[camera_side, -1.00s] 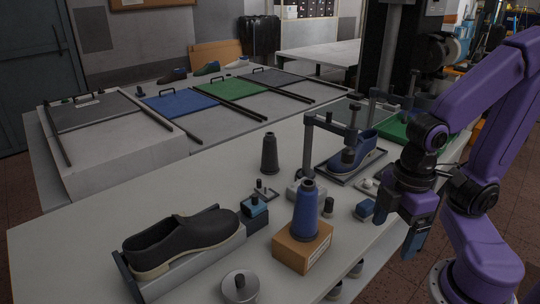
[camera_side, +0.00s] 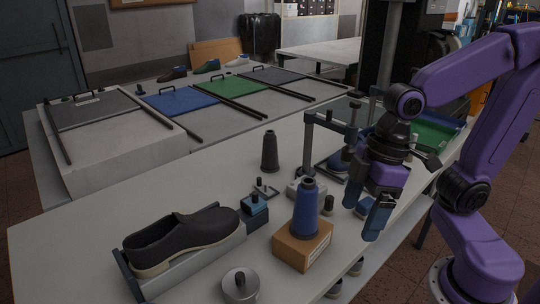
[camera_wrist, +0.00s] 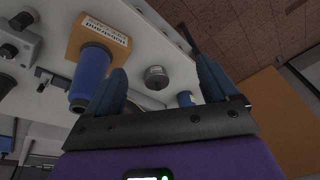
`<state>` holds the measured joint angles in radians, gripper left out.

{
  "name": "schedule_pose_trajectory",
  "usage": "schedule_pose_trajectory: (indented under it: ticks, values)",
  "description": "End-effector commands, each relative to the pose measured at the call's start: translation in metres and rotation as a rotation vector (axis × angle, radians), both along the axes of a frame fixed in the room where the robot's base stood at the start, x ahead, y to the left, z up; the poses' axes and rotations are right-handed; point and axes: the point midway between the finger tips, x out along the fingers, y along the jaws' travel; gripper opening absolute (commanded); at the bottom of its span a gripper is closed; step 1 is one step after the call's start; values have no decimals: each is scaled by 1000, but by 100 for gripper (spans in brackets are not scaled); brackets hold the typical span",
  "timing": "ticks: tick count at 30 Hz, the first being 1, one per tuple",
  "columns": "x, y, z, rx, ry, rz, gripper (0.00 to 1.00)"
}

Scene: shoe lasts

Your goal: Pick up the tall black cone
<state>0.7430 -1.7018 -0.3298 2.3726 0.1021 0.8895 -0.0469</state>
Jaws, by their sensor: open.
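The tall black cone (camera_side: 269,152) stands upright on the white table, behind the blue cone in the side view. I cannot make it out for sure in the wrist view. My gripper (camera_side: 366,208) is open and empty, with blue fingers pointing down. It is to the right of the black cone, well apart from it, near the table's right-hand edge. In the wrist view my gripper (camera_wrist: 162,82) shows its two fingers spread with nothing held between them.
A blue cone (camera_side: 306,210) stands on a cardboard box (camera_side: 302,245), between my gripper and the table's left part. A dark clamp stand (camera_side: 310,145) rises right of the black cone. A black shoe (camera_side: 185,238) lies on a tray at front left. Bare table (camera_side: 200,190) lies left of the cone.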

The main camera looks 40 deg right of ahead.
Motion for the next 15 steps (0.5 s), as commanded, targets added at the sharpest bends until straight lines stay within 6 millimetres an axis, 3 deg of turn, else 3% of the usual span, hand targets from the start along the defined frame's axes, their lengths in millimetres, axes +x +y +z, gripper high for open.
schedule_pose_trajectory:
  ticks: [5,9,15]
  values:
    - [48,26,-4,125,-48,-132,87]
    - [99,40,-6,229,-121,-266,87]
    - [172,39,-5,338,-257,-466,87]
